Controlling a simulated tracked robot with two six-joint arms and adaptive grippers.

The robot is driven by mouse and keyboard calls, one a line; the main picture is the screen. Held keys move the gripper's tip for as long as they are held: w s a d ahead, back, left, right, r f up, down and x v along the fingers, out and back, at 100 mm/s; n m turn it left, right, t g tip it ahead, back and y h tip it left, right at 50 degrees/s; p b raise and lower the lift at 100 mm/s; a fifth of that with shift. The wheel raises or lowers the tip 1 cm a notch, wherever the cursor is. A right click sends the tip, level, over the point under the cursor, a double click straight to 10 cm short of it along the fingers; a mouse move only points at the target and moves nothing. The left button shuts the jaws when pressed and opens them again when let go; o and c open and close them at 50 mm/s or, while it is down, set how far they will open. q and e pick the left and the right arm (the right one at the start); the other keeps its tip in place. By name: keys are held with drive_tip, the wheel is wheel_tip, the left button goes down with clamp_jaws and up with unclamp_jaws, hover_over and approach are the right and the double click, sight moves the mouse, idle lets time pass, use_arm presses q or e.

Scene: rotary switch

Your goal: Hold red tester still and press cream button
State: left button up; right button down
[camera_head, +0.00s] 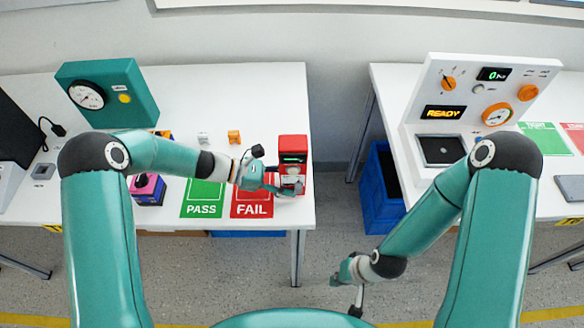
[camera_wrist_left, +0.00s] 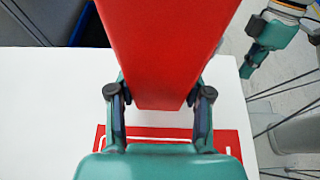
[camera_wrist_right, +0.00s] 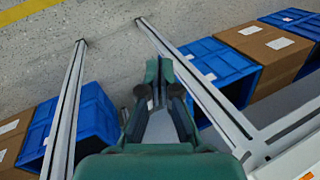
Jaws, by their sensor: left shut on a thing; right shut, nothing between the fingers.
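The red tester (camera_head: 293,143) stands upright near the right end of the left table, by the red FAIL mat (camera_head: 252,209). Its front has a small green-lit display, and pale details below it too small to identify as a cream button. My left gripper (camera_head: 292,188) is shut on the lower part of the tester. In the left wrist view the tester (camera_wrist_left: 170,45) fills the space between the two fingers (camera_wrist_left: 160,100). My right gripper (camera_head: 336,281) is shut and empty, low over the floor between the tables. The right wrist view shows its fingers (camera_wrist_right: 158,75) together.
A green PASS mat (camera_head: 203,197), a purple box (camera_head: 148,190) and a teal gauge panel (camera_head: 110,90) are on the left table. A white panel with orange dials (camera_head: 460,92) stands on the right table.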

sight(293, 172)
drive_tip(key=w+d+m+t+h, duration=0.2)
drive_tip(key=w+d+m+h, duration=0.15)
drive_tip(key=d+m, duration=0.2)
drive_tip(key=w+r+m+t+h, duration=0.1)
drive_tip(key=w+r+m+h, duration=0.25)
drive_tip(key=r, duration=0.45)
drive_tip(key=s+a+r+n+t+y, duration=0.1)
drive_tip(key=a+r+t, duration=0.4)
drive_tip(key=a+r, duration=1.1)
drive_tip(key=shift+s+a+r+n+y, duration=0.35)
drive_tip(key=shift+a+n+y, duration=0.15)
drive_tip(key=shift+a+n, duration=0.2)
drive_tip(key=shift+w, duration=0.1)
drive_tip(key=w, duration=0.8)
drive_tip(key=shift+w, duration=0.35)
